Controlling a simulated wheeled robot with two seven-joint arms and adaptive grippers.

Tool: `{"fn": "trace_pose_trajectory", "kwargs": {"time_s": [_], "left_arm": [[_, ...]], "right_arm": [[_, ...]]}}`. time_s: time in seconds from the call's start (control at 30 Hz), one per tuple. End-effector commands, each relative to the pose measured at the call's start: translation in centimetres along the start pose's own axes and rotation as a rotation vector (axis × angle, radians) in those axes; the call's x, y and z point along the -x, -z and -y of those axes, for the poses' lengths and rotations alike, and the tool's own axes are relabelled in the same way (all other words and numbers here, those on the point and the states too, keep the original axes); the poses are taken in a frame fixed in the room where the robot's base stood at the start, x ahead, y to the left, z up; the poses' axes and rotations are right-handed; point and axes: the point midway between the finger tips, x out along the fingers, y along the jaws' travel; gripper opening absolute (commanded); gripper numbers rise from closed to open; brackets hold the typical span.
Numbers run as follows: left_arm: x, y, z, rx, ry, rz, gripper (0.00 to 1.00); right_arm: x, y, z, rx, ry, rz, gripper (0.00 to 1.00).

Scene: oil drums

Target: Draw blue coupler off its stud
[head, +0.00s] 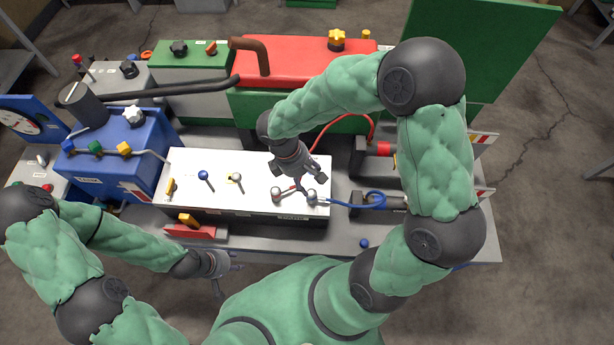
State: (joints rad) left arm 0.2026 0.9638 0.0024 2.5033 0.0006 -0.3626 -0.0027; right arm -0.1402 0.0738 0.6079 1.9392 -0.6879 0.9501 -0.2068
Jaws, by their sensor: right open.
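A blue hose (350,203) curls from the right onto the white panel box (225,205). It ends at a silver round-topped fitting (312,196) near the panel's front right corner. The blue coupler itself is too small to tell apart from the stud there. My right gripper (309,182) is open just above and behind this fitting, and I cannot tell whether it touches. My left gripper (230,281) is open and empty in front of the bench.
A blue-knobbed lever (203,175) and a silver-knobbed lever (237,177) stand on the panel's left half. A blue tank (115,150) is at left, a red-topped machine (305,65) behind. A blue cap (364,243) lies on the bench's front edge.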

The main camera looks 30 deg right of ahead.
Motion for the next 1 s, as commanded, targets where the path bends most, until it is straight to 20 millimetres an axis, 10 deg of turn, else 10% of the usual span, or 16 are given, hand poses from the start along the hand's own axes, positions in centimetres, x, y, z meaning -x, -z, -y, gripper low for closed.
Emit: {"fn": "trace_pose_trajectory", "kwargs": {"time_s": [1.0], "left_arm": [[-6.4, 0.2, 2.3, 0.000, 0.000, 0.000, 0.40]], "right_arm": [[-8.7, 1.3, 0.0, -0.002, 0.001, -0.001, 0.59]]}}
